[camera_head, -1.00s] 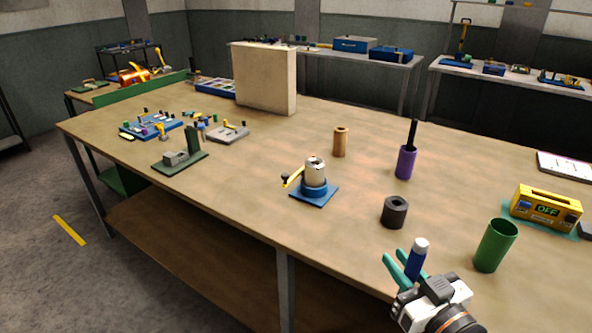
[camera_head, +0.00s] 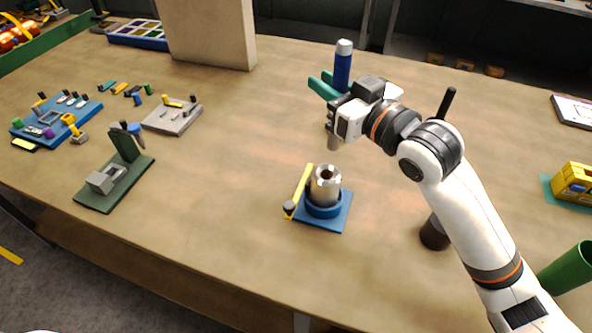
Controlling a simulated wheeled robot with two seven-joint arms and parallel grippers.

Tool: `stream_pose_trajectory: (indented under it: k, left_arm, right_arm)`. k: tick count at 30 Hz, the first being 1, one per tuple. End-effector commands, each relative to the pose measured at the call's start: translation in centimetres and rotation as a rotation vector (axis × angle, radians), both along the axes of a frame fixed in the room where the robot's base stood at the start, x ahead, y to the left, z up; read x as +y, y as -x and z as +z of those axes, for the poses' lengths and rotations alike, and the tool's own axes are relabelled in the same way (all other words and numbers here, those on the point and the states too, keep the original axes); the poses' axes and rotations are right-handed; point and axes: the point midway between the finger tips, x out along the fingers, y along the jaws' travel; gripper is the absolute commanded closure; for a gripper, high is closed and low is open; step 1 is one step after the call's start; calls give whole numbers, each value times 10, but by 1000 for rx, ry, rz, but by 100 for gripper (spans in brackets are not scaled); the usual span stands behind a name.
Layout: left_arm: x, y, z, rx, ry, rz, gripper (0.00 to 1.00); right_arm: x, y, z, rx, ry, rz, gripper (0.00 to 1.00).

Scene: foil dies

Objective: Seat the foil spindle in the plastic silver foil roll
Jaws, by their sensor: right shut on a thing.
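The plastic silver foil roll (camera_head: 325,184) stands upright in a blue clamp base (camera_head: 341,214) with a yellow lever (camera_head: 299,190) on its left. A dark hole shows in its top. My right gripper (camera_head: 334,85) is above and beyond the roll, its teal fingers shut on the foil spindle (camera_head: 342,70), a blue rod with a silver-white top end. The spindle is about upright, well apart from the roll. Its lower end is hidden by the gripper. My left gripper is not in view.
A dark roll (camera_head: 434,235) and a black rod (camera_head: 446,104) show past my arm. Table left of the clamp is clear.

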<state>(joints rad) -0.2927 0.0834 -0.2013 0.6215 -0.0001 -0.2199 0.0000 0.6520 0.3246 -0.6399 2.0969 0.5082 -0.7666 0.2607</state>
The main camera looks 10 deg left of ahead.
Motion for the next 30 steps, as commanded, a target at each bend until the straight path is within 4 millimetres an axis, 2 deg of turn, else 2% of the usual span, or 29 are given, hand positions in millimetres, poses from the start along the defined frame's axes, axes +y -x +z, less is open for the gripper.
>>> stream_pose_trajectory:
  k: [2, 5, 12, 18, 21, 26, 30]
  left_arm:
    - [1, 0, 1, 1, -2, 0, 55]
    - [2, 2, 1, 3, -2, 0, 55]
    - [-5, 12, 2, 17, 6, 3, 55]
    - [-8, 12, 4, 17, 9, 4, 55]
    - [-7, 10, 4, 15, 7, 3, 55]
    - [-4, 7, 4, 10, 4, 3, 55]
    - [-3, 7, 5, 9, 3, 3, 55]
  right_arm:
    - [-1, 0, 4, -3, -1, -2, 100]
    - [-1, -1, -6, 3, 0, -4, 100]
    - [-2, 0, -66, 7, 2, -4, 100]
    - [-2, 0, -114, 3, 1, -4, 100]
    - [-2, 0, -128, -1, 1, -4, 100]
    - [-2, 0, -141, 0, 0, -3, 100]
    - [-2, 0, -161, 1, 1, -4, 100]
